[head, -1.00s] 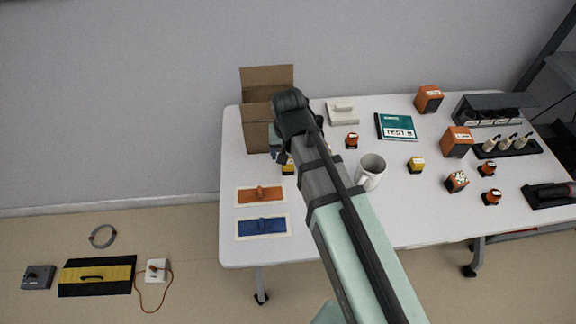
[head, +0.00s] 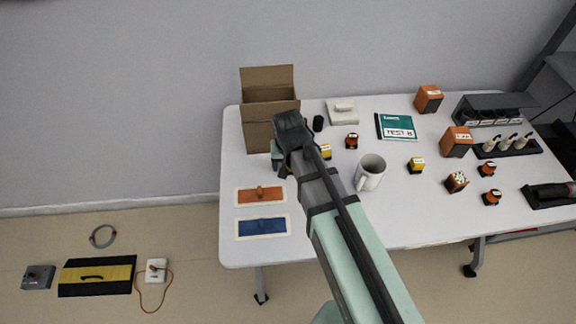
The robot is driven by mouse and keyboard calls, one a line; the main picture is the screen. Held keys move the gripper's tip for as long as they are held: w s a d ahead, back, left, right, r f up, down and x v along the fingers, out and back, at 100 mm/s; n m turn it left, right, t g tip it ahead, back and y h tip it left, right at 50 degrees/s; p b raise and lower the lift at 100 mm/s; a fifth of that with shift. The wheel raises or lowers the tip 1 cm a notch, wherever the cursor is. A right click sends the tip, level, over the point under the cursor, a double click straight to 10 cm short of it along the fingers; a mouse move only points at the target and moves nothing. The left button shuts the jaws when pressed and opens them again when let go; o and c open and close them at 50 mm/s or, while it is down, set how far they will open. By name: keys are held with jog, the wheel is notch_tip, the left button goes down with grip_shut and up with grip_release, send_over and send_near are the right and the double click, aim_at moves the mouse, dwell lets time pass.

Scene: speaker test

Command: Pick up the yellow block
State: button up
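A yellow block (head: 416,165) with a white label and dark base stands in the open on the white table, right of the mug. A second yellow block (head: 326,151) shows partly, just right of my gripper, with my arm covering some of it. My gripper (head: 287,150) is over the left part of the table, in front of the cardboard box. It is seen from behind and above, its fingers are hidden, and I cannot tell what is between them.
A white mug (head: 370,172) stands right of my arm. An open cardboard box (head: 257,130) is behind my gripper. Orange (head: 262,194) and blue (head: 262,227) panels lie at the left front. Several orange blocks stand to the right. The table's front middle is fairly clear.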

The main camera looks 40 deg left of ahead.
jog(key=shift+f, duration=0.1)
jog(key=c, duration=1.1)
